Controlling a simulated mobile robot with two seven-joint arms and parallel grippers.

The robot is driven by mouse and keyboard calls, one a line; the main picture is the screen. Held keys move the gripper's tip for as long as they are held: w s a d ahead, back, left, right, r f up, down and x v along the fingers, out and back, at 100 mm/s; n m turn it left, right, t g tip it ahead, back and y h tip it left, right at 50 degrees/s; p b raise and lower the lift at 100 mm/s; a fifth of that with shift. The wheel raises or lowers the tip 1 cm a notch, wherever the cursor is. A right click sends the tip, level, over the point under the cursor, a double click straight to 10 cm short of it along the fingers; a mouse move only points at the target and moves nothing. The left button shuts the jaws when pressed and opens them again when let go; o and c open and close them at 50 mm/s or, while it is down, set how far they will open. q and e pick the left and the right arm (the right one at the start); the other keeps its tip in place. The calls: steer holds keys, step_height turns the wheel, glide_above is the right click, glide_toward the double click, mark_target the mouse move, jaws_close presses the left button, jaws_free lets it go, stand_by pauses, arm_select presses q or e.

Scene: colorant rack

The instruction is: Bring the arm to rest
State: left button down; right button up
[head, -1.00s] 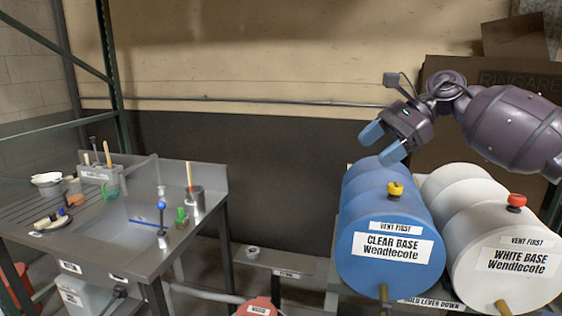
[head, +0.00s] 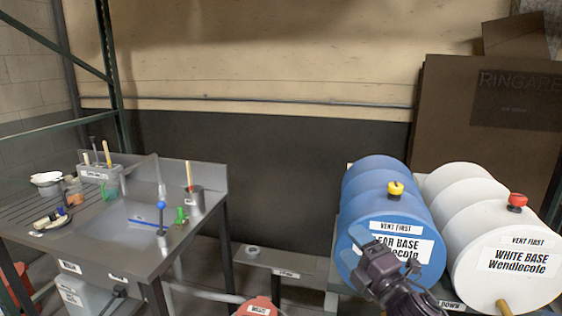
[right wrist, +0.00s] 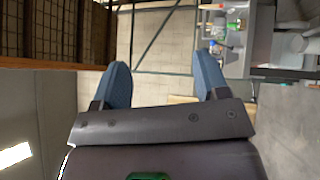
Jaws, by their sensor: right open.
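My right gripper (head: 372,248) is low in the head view, in front of the blue drum (head: 385,205) marked CLEAR BASE, and covers part of its label. In the right wrist view my right gripper (right wrist: 163,85) shows its two blue fingers wide apart with nothing between them. My right arm comes up from the bottom edge of the head view. My left gripper is not in view.
A white drum (head: 478,230) marked WHITE BASE lies right of the blue one. A steel sink bench (head: 185,255) with brushes and cups stands at left. A low shelf (head: 283,262) sits between. A large brown box (head: 440,110) stands behind the drums.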

steer(key=s+d+f+m+g+h, duration=0.2)
steer(key=s+d+f+m+h, duration=0.4)
steer(key=f+m+h, duration=0.4)
steer(key=s+d+f+m+g, duration=0.2)
steer(key=s+f+m+g, duration=0.25)
steer(key=s, duration=0.45)
steer(key=s+d+f+m+g, duration=0.3)
steer(key=s+m+g, duration=0.15)
steer(key=s, duration=0.55)
steer(key=s+d+f+m+g, duration=0.2)
steer(key=s+f+m+g, duration=0.25)
steer(key=s, duration=0.45)
arm_select(q)
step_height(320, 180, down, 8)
steer(key=b, duration=0.8)
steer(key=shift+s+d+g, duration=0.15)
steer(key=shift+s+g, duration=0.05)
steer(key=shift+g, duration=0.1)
arm_select(e)
steer(key=w+f+t, duration=0.3)
steer(key=f+t, duration=0.1)
steer(key=f, duration=0.5)
steer(key=w+f+t, duration=0.4)
steer(key=f, duration=0.5)
steer(key=shift+a+n+y, duration=0.3)
steer(key=shift+a+n, duration=0.05)
steer(key=shift+n, duration=0.1)
